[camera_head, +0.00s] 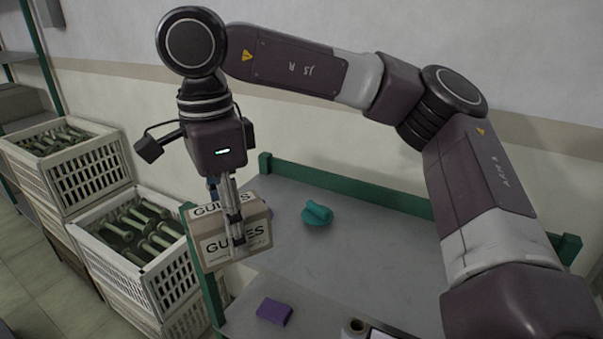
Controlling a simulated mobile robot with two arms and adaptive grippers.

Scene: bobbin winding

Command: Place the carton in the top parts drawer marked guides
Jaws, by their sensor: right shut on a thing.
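A brown cardboard carton (213,252) with a white label reading GUIDES is in the head view, left of the middle. My right gripper (236,235) comes down from above and is shut on the carton, with a finger across its front label. The carton is at the left edge of a grey table; I cannot tell whether it touches the surface. The parts drawer marked guides is not in view. My left gripper is not in view.
The grey table (365,240) has green corner posts and a green back rail. White crates (150,275) of green bobbins stand at the left.

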